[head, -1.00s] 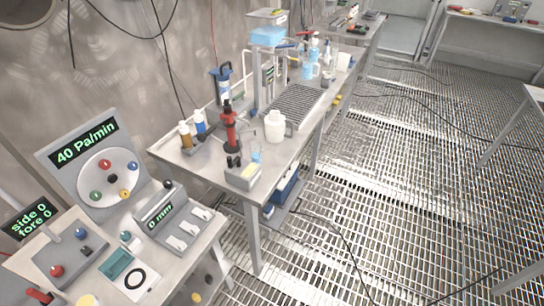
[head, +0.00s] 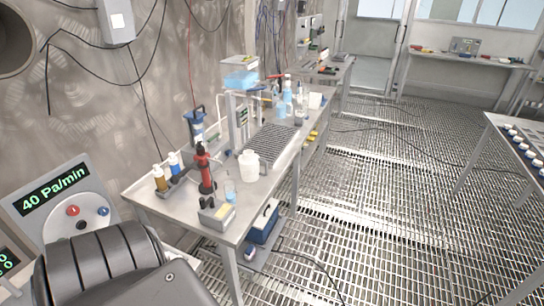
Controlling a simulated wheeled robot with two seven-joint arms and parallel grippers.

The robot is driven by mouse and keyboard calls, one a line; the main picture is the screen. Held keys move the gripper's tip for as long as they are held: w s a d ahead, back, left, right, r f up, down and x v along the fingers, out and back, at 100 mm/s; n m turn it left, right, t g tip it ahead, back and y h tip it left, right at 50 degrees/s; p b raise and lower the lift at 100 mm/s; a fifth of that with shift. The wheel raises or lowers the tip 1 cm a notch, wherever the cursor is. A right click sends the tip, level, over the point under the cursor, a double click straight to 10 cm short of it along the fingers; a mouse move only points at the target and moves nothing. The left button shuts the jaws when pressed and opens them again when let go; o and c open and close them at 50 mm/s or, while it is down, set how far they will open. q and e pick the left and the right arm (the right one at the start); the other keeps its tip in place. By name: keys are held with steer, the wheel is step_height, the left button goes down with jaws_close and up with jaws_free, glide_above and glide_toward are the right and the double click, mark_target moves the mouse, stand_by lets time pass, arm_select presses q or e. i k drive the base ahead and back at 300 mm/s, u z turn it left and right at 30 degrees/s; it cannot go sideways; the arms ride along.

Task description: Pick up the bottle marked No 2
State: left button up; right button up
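No marking "No 2" can be read on any bottle at this size. A white bottle (head: 249,166) stands upright on the near steel table (head: 150,205). A brown bottle (head: 160,178) and a blue bottle with a white cap (head: 175,164) stand side by side in a small rack at that table's left side. Clear bottles with bluish contents (head: 288,90) stand towards its far end. Several small white and dark items, too small to identify, sit on the table at the right edge. Neither gripper shows.
A red and black instrument (head: 205,170), a small beaker (head: 230,190) and a grey box (head: 217,214) crowd the near table. A console reading 40 Pa/min (head: 50,195) is at the left. The grated floor (head: 380,220) between the tables is mostly open, with cables across it.

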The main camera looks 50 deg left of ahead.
mark_target(229, 186)
steer(key=z, duration=0.05)
steer(key=i, duration=2.55)
steer(key=u, duration=2.55)
